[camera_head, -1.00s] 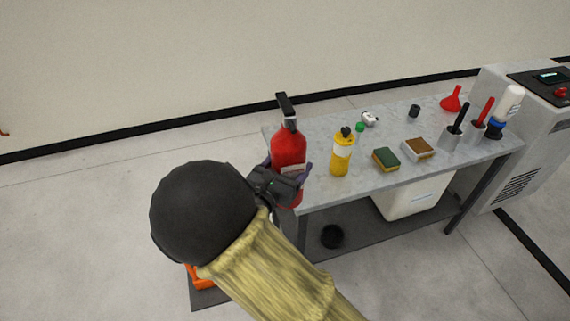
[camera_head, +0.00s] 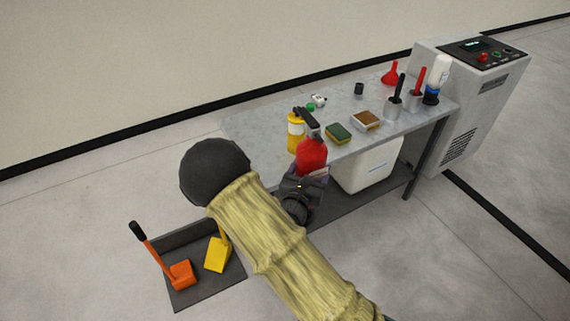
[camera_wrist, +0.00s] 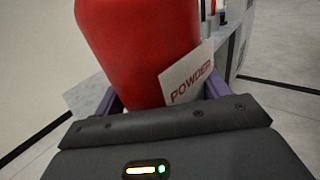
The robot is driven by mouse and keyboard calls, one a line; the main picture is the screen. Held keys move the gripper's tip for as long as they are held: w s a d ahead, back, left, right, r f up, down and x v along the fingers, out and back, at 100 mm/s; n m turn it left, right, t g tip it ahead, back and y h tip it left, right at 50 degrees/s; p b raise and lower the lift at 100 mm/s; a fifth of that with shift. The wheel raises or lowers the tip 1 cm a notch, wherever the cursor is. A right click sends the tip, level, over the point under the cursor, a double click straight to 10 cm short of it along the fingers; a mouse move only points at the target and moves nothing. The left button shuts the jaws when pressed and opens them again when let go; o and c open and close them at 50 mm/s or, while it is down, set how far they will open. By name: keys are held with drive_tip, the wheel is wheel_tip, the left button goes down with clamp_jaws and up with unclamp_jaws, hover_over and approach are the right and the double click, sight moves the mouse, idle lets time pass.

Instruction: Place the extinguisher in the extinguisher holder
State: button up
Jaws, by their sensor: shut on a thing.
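The red fire extinguisher (camera_head: 311,156) with a black top handle is held by my gripper (camera_head: 308,182) in front of the table's front edge. In the wrist view the extinguisher (camera_wrist: 140,45) stands between my two purple fingers, with a white "POWDER" label beside it. My gripper (camera_wrist: 160,105) is shut on its body. The lower part of the extinguisher is hidden by my gripper in the head view. I cannot make out an extinguisher holder in either view.
The grey table (camera_head: 250,125) carries a yellow bottle (camera_head: 295,135), sponges, a red funnel (camera_head: 390,73) and several tools. A white bin (camera_head: 368,168) sits below. A grey machine (camera_head: 470,90) stands right. A dark tray (camera_head: 190,290) with orange and yellow tools lies on the floor left.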

drive_tip(key=d+f, duration=0.6)
drive_tip(key=d, duration=0.5)
drive_tip(key=shift+s+f, duration=0.2)
